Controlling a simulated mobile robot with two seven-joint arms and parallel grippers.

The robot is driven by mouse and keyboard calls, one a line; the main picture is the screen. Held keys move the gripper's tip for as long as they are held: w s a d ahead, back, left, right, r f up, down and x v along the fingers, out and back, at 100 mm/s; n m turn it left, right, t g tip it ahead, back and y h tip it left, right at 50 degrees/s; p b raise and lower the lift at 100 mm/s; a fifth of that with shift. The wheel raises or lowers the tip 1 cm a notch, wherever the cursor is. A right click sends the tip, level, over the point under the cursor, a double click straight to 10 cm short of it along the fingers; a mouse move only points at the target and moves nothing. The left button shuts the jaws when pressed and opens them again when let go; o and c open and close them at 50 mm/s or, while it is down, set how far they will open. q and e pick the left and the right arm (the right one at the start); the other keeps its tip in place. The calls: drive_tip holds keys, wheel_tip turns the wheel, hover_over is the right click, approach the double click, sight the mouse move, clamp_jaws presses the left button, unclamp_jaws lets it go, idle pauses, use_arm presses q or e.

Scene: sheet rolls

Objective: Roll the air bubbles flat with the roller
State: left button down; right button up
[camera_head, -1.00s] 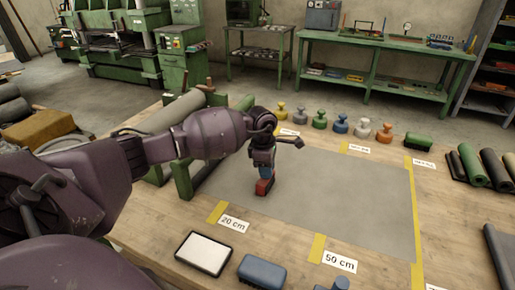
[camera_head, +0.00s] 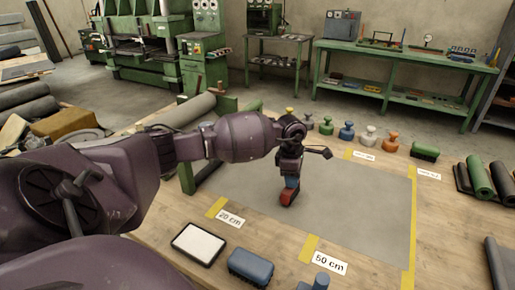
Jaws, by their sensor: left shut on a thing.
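My left gripper (camera_head: 291,167) points down over the grey sheet (camera_head: 350,205) on the wooden table. It is shut on the roller (camera_head: 289,193), which shows a blue upper part and a red lower part. The roller's lower end is on or just above the sheet, in its left half; I cannot tell which. The gripper's fingers are small and partly hidden by the wrist. I cannot make out any air bubbles on the sheet. My right gripper is not in view.
Yellow strips with labels such as 20 cm (camera_head: 230,219) and 50 cm (camera_head: 329,263) mark the sheet's edges. A white-topped pad (camera_head: 199,244) and a blue block (camera_head: 251,266) lie in front. Several knobbed weights (camera_head: 346,131) stand behind. Dark and green rolls (camera_head: 478,178) lie at right.

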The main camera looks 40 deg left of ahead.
use_arm(q)
wheel_tip(320, 180, up, 2)
drive_tip(key=shift+w+r, duration=0.1)
drive_tip(key=shift+r, duration=0.1)
drive_tip(key=shift+a+r+p, duration=0.2)
drive_tip(key=shift+r+p, duration=0.35)
drive_tip(key=shift+r, duration=0.25)
wheel_tip(320, 180, up, 2)
drive_tip(key=shift+r+p, duration=0.1)
drive_tip(key=shift+p, duration=0.35)
drive_tip(key=shift+r+p, duration=0.45)
drive_tip(key=shift+r, duration=0.5)
drive_tip(key=shift+d+r, duration=0.1)
drive_tip(key=shift+r, duration=0.05)
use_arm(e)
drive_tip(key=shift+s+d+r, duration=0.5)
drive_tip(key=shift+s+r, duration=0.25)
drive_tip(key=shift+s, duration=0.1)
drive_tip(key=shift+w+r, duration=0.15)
